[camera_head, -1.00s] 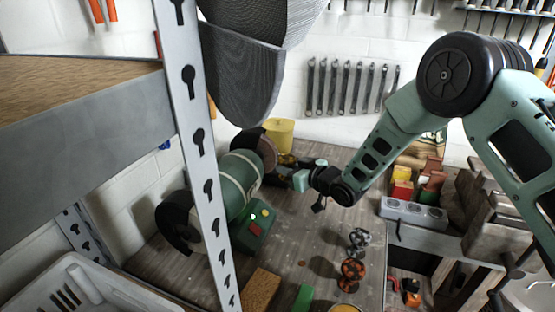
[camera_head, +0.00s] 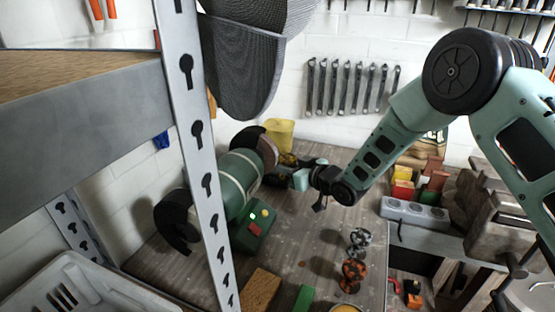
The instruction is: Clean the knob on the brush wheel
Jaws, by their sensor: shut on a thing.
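The green bench grinder (camera_head: 240,178) stands on the workbench at centre left, partly hidden by the shelf post. Its brown brush wheel (camera_head: 267,152) is at the far end under a dark guard. My gripper (camera_head: 297,170), with teal fingers, is beside the wheel on its right. It is shut on a small dark, yellowish thing (camera_head: 287,160), likely a knob, at or very near the wheel; contact cannot be told. A grey handwheel-like knob (camera_head: 359,240) and a rusty orange one (camera_head: 353,272) stand on the bench.
A perforated shelf post (camera_head: 203,165) and wooden shelf (camera_head: 85,95) block the left. A yellow container (camera_head: 280,133) is behind the wheel. A power strip (camera_head: 414,214) and coloured blocks (camera_head: 418,182) lie at right. Brown (camera_head: 260,291) and green (camera_head: 304,298) blocks are in front.

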